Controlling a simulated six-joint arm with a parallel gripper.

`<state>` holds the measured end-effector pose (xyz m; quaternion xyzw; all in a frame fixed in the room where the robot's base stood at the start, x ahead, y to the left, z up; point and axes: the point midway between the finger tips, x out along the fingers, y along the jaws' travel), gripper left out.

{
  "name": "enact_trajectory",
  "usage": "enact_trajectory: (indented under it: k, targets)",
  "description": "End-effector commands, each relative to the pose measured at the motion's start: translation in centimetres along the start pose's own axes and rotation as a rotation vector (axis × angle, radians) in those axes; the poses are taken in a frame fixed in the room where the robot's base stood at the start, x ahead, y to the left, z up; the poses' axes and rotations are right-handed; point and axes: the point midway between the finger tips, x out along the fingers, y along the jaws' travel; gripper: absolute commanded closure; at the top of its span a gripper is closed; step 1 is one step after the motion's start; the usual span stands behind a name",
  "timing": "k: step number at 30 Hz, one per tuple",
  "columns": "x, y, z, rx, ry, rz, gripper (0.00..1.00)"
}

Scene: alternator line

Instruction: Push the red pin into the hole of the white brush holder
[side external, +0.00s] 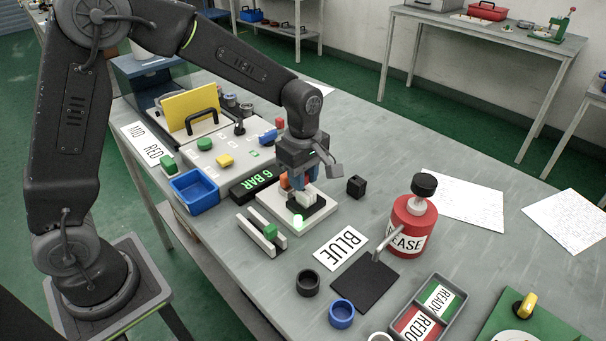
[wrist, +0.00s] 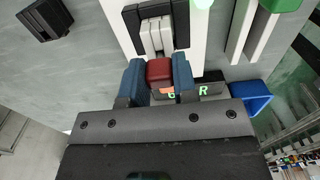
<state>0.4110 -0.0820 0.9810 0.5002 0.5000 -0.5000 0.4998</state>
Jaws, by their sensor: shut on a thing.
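My gripper (side external: 299,180) is over the pale base plate (side external: 268,217), with its blue fingers pointing down. In the wrist view my gripper (wrist: 158,80) is shut on the red pin (wrist: 160,69), whose red end shows between the fingers. The white brush holder (side external: 306,199) sits in a black cradle on the plate. In the wrist view the white brush holder (wrist: 156,35) lies just beyond the red pin. The pin and holder look very close; I cannot tell whether they touch. The hole is not visible.
A lit green lamp (side external: 298,219) is on the plate's near corner. The 6 BAR display (side external: 254,184), a slotted white block with a green piece (side external: 270,232), and a black cube (side external: 356,186) stand close around. A red grease can (side external: 411,226) is to the right.

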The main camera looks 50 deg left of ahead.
Motion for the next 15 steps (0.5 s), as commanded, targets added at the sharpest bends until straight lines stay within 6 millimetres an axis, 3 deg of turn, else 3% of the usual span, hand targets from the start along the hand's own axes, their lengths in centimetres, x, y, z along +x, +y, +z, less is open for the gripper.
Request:
enact_trajectory:
  k: [15]
  targets:
    - [0.62, -0.01, 0.0, 0.0, 0.0, 0.0, 0.95]
